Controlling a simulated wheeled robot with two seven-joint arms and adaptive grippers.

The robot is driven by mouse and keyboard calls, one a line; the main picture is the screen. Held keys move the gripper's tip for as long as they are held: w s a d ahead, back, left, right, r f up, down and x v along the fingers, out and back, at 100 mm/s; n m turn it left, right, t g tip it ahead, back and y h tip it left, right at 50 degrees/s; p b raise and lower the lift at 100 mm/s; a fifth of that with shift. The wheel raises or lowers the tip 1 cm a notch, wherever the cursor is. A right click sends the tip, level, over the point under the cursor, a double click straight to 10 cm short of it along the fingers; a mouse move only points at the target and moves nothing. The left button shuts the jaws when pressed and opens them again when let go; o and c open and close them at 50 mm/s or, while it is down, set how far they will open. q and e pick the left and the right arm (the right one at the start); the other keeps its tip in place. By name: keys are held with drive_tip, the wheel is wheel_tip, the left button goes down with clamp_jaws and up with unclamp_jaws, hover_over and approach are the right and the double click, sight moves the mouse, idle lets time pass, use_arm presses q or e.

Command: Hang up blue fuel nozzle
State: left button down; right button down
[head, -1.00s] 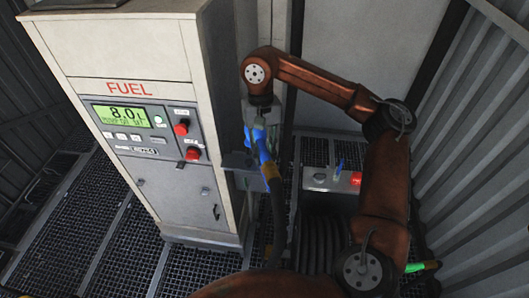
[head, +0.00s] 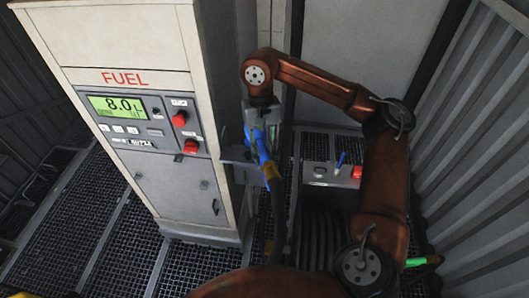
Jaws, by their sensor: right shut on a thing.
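The blue fuel nozzle (head: 259,143) is at the right side of the fuel dispenser (head: 145,190), in the head view. My right gripper (head: 262,122) is shut on it from above. The nozzle hangs steeply, with its yellow collar (head: 271,172) and dark hose (head: 279,215) running down from it. A grey holder bracket (head: 236,156) sticks out of the dispenser's side just left of the nozzle. I cannot tell whether the nozzle touches or sits in the bracket. My left gripper is out of view.
The dispenser's front has a green display reading 8.0 L and red knobs. A grey box with a red button (head: 357,172) and a blue lever (head: 341,159) stands right of the hose. A green-tipped item (head: 423,261) is at lower right. Corrugated wall (head: 470,150) bounds the right.

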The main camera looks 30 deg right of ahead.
drive_tip(key=shift+r, duration=0.1)
drive_tip(key=c, duration=1.6)
unclamp_jaws()
wheel_tip(320, 180, up, 12)
drive_tip(key=w, duration=0.2)
drive_tip(key=shift+d, duration=0.4)
